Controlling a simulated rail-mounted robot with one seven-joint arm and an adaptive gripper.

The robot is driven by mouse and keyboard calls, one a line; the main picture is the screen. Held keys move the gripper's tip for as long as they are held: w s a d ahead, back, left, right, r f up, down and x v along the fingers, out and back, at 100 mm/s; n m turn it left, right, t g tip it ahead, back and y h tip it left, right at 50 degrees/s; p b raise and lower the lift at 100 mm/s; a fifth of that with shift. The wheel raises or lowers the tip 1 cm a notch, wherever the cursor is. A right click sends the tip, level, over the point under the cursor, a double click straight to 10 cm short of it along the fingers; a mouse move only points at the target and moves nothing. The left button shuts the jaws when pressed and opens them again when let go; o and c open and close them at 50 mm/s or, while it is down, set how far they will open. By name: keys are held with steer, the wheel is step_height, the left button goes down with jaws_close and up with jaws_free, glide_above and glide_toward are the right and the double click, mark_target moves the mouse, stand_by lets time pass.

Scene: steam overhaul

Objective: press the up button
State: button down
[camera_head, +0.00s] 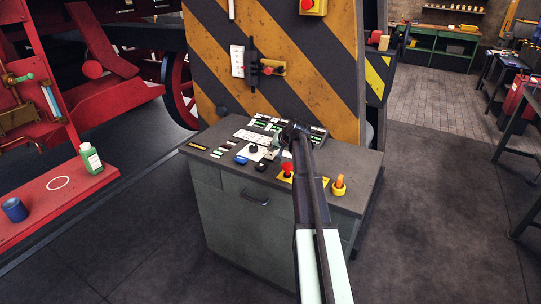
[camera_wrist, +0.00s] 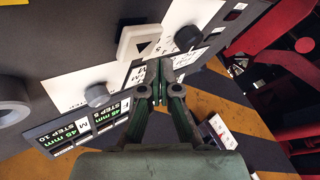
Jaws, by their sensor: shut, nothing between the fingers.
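The control console (camera_head: 215,175) stands in the middle of the head view, with a sloping panel of displays and controls on top. In the wrist view a pale square button with a triangle mark (camera_wrist: 140,41) sits on a white plate; whether it is the up button I cannot say for sure. My gripper (camera_head: 291,133) is over the panel and hides part of it. In the wrist view my gripper (camera_wrist: 158,82) is shut and empty, its fingertips just beside the triangle button. Contact with the panel cannot be told.
Near the button are a black knob (camera_wrist: 188,38), a grey knob (camera_wrist: 97,95) and a lit display (camera_wrist: 75,128). A red mushroom button (camera_head: 287,169) and an orange knob (camera_head: 339,186) stand at the console's front. A striped pillar (camera_head: 310,70) rises behind.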

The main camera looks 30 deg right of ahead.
mark_target(272, 156)
step_height(272, 156, up, 6)
steer(key=shift+p, duration=1.2)
